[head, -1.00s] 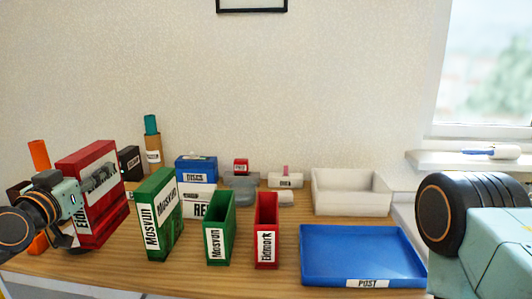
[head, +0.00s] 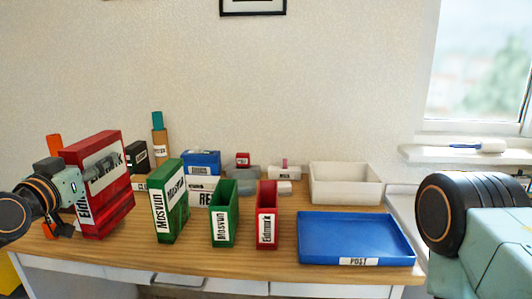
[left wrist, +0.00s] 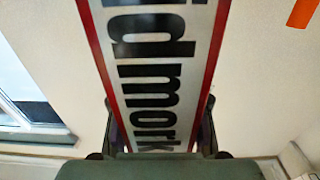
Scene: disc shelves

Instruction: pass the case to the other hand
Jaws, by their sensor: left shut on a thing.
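A large red case with a white "Eidmark" label (head: 112,200) stands upright at the left of the head view, in front of the desk's left end. My left gripper (head: 92,180) is shut on it from the left side. In the left wrist view the case's labelled face (left wrist: 155,70) runs up between the two fingers of my left gripper (left wrist: 158,128). Whether its bottom touches the desk is hard to tell. My right arm's dark joint shows at the right edge of the head view, but its gripper is out of view.
A green Mosvun case (head: 170,205) stands just right of the red case. Narrow green (head: 224,215) and red (head: 266,216) holders, a blue POST tray (head: 350,262) and a white bin (head: 345,183) follow to the right. Blue and white boxes stand behind. Air above the desk is clear.

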